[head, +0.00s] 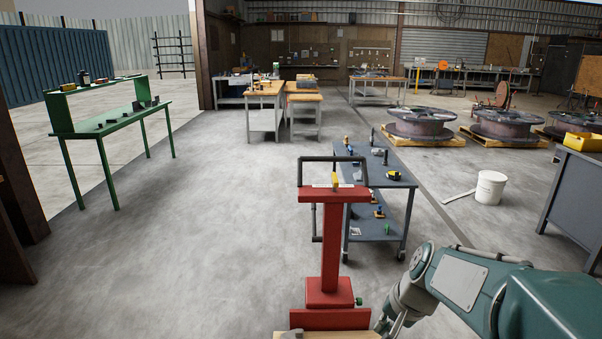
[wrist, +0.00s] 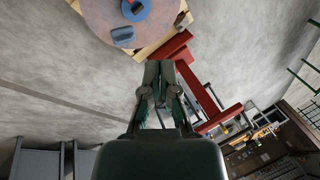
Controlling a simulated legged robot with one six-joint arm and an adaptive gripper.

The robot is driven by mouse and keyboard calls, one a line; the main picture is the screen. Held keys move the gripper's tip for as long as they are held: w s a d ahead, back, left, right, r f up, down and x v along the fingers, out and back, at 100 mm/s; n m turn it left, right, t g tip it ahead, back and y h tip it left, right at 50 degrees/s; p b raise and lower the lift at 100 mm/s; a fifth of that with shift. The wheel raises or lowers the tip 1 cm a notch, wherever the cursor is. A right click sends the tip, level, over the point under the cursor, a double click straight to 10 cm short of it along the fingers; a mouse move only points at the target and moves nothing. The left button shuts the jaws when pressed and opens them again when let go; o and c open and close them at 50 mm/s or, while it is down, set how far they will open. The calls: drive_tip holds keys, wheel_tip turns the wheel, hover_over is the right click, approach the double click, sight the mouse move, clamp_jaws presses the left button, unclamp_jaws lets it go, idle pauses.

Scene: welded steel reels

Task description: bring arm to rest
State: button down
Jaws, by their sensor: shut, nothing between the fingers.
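My arm (head: 470,280) enters the head view from the lower right and reaches left, low in the picture. My gripper (wrist: 159,68) shows in the middle of the wrist view, its two fingers together with nothing between them. A red post stand (head: 331,245) with a dark frame on top stands ahead, left of my arm in the head view. The stand also shows in the wrist view (wrist: 204,96), just beyond and right of the fingers. I cannot tell how large the gap between fingers and stand is.
A pinkish reel (wrist: 104,22) with a blue hub lies on a wooden pallet near the gripper. A grey cart (head: 376,232) stands behind the stand, a white bucket (head: 489,188) to its right. A green table (head: 125,118) is at left. The floor (head: 190,240) between is clear.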

drive_tip(key=s+r+n+t+h, duration=0.1)
drive_tip(key=s+r+n, duration=0.2)
drive_tip(key=s, duration=0.5)
drive_tip(key=s+r+n+t+h, duration=0.1)
drive_tip(key=s+r+n+h, duration=0.1)
drive_tip(key=s, duration=0.7)
drive_tip(key=shift+a+r+n+t, duration=0.2)
drive_tip(key=shift+r+n+t, duration=0.25)
drive_tip(key=shift+r, duration=0.4)
